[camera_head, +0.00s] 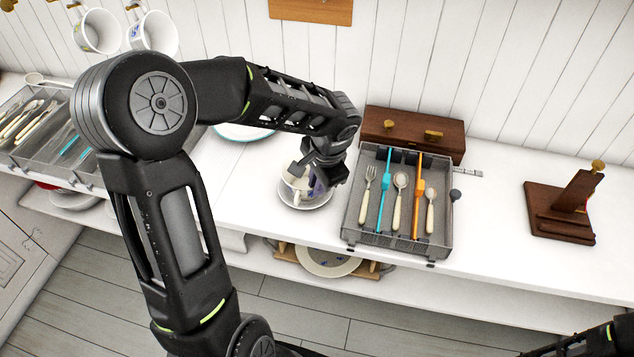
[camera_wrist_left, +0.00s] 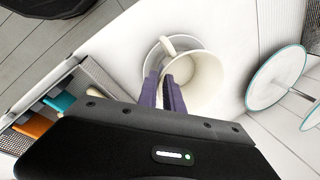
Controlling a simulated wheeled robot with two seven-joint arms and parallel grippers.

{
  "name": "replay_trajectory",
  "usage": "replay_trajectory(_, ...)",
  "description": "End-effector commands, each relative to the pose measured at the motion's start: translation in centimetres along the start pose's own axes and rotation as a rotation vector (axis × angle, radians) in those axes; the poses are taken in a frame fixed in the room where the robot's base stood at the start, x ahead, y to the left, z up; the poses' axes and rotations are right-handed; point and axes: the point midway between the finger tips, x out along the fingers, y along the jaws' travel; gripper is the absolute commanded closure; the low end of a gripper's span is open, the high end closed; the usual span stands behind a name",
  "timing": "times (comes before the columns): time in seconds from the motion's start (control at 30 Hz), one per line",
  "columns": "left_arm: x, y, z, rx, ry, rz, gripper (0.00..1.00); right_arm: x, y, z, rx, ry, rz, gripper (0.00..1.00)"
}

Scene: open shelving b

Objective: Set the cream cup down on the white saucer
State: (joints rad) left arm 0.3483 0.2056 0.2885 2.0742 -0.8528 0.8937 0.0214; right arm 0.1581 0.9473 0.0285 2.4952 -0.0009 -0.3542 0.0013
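The cream cup (camera_head: 291,188) is at or just above the white saucer (camera_head: 313,206) on the white counter. I cannot tell whether it touches. In the left wrist view, the cup (camera_wrist_left: 202,82) overlaps the saucer (camera_wrist_left: 151,61), with its handle toward the top left. My left gripper (camera_head: 314,187) is at the cup's rim. Its purple fingers (camera_wrist_left: 163,78) straddle the cup's wall, one inside and one outside, and look closed on it. The fingers and arm hide part of the cup in the head view. Only part of my right arm shows; its gripper is out of frame.
A mesh cutlery tray (camera_head: 349,226) stands right of the saucer, before a brown drawer box (camera_head: 412,130). A brown wooden stand (camera_head: 545,211) is farther right. A blue-rimmed plate (camera_head: 243,133) is behind my arm. Another cutlery tray (camera_head: 60,168) is at left.

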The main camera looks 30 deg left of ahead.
Motion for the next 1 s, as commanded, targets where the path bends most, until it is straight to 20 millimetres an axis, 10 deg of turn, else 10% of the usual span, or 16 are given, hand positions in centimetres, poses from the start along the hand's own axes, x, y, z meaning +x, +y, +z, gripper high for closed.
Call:
replay_trajectory(0.63, -1.4, -0.3, -0.1, -0.001, 0.002, -0.002, 0.75, -0.7, -0.3, 0.0, 0.0, -0.001, 0.001, 0.64)
replay_trajectory(1.0, -8.8, -0.2, -0.1, -0.001, 0.005, -0.004, 0.75, -0.4, -0.2, 0.0, 0.0, 0.0, 0.0, 0.64)
